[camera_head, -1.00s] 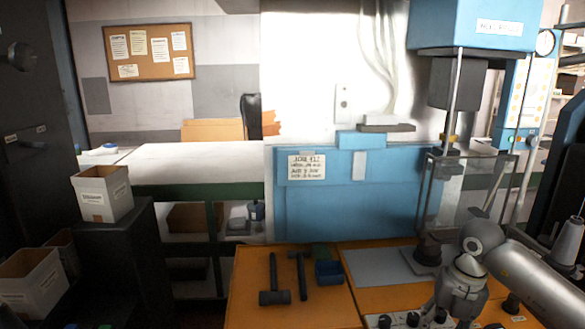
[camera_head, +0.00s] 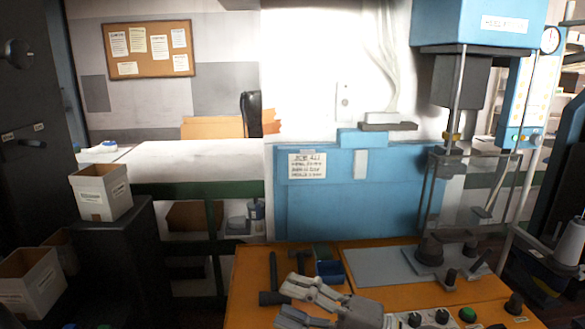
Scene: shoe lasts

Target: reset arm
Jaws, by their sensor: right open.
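My right gripper (camera_head: 290,300) is low in the head view, over the front part of the orange workbench (camera_head: 251,262). Its grey fingers point left and are open, with nothing seen between them. It covers part of two dark hammers (camera_head: 273,270) lying on the bench. My left gripper is out of view.
A blue press (camera_head: 478,22) stands at the right, with a grey plate (camera_head: 375,267) below it. Knobs and a green button (camera_head: 467,314) line the bench's front right. A small blue bin (camera_head: 330,271) sits behind my gripper. White boxes (camera_head: 101,191) stand at the left.

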